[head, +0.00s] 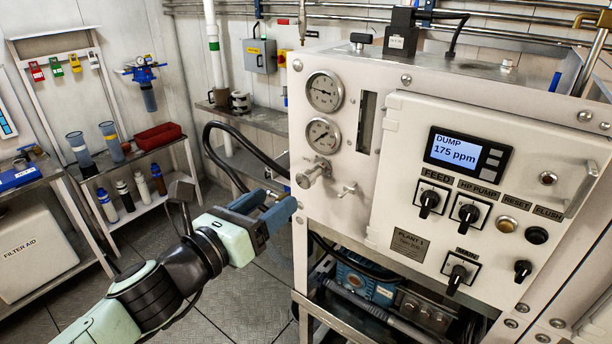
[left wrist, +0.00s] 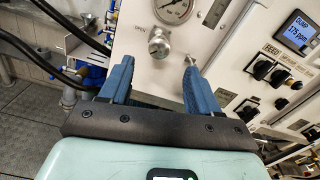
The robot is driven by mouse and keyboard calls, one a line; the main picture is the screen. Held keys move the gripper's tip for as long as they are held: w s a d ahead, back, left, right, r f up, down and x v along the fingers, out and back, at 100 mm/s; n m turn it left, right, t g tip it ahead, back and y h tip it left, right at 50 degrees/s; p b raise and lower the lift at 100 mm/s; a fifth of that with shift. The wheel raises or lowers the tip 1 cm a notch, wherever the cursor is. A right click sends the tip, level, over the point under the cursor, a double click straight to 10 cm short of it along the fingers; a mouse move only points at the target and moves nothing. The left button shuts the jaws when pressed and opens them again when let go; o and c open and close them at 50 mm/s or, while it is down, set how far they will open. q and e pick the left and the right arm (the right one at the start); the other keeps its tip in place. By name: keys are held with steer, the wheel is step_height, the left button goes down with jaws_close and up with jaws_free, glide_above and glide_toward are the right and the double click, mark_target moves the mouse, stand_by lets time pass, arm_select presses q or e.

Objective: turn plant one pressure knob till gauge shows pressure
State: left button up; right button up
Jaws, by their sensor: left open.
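The pressure knob (head: 314,173) is a round metal knob on the left of the white plant one panel (head: 375,185), below two round gauges. The upper gauge (head: 324,91) and the lower gauge (head: 323,136) have white dials; their readings are too small to tell surely. My left gripper (head: 280,210) is open and empty, just left of and below the knob. In the left wrist view the knob (left wrist: 159,43) shows beyond and between the two blue fingers (left wrist: 160,85), apart from them. The word OPEN is printed beside it. My right gripper is not in view.
A small lever valve (head: 347,189) sits right of the knob, and it shows near the right finger in the left wrist view (left wrist: 189,60). The display (head: 456,151) reads DUMP 175 ppm above several black switches. A black hose (head: 235,133) curves left of the panel.

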mark_target(302, 181)
arm_select(q)
steer(key=x, duration=1.1)
steer(key=shift+w+d+f+p, duration=0.1)
steer(key=shift+w+p, duration=0.05)
steer(key=shift+p, duration=0.15)
steer(key=c, duration=1)
